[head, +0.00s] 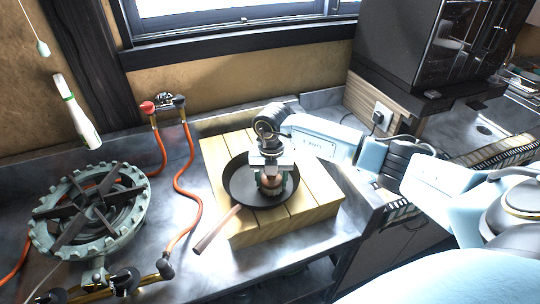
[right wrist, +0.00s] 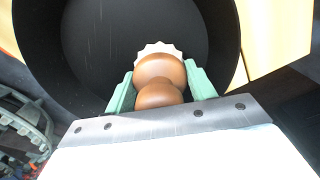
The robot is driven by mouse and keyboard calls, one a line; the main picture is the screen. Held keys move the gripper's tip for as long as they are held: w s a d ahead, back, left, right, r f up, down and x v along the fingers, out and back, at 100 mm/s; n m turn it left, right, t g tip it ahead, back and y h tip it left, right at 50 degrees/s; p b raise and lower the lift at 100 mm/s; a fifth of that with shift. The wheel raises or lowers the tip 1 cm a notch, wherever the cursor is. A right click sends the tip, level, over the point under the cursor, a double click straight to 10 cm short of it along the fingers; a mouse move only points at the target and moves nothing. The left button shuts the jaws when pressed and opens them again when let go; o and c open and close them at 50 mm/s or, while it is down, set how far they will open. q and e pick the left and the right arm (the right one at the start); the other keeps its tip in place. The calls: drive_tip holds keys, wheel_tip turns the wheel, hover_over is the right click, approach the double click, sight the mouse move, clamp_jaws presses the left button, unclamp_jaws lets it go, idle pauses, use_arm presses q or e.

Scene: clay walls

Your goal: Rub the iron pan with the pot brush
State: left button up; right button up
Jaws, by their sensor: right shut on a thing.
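The iron pan (head: 237,188) is black and round, with a brownish handle pointing to the front left. It lies on a pale slatted wooden board on the counter. My right gripper (head: 271,180) is over the pan, shut on the pot brush (head: 271,187), which has a rounded brown wooden handle. In the right wrist view the brush (right wrist: 160,73) sits between the green fingers, with a pale scalloped bristle edge showing beyond the knob. The brush is over the inside of the pan (right wrist: 100,45); whether its bristles touch the pan cannot be told. My left gripper is out of view.
The wooden board (head: 316,190) stands on a grey counter (head: 185,262). A gas burner (head: 90,212) with red hoses (head: 180,190) is at the left. A white bottle-like object (head: 80,120) is above it. A dark appliance (head: 405,45) stands at the back right.

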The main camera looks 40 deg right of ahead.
wheel_tip(320, 180, up, 3)
drive_tip(key=shift+d+f+p, duration=0.1)
drive_tip(key=shift+p, duration=0.75)
drive_tip(key=shift+r+p, duration=0.65)
drive_tip(key=shift+r, duration=0.1)
drive_tip(key=shift+r+p, duration=1.6)
drive_tip(key=shift+r, duration=0.35)
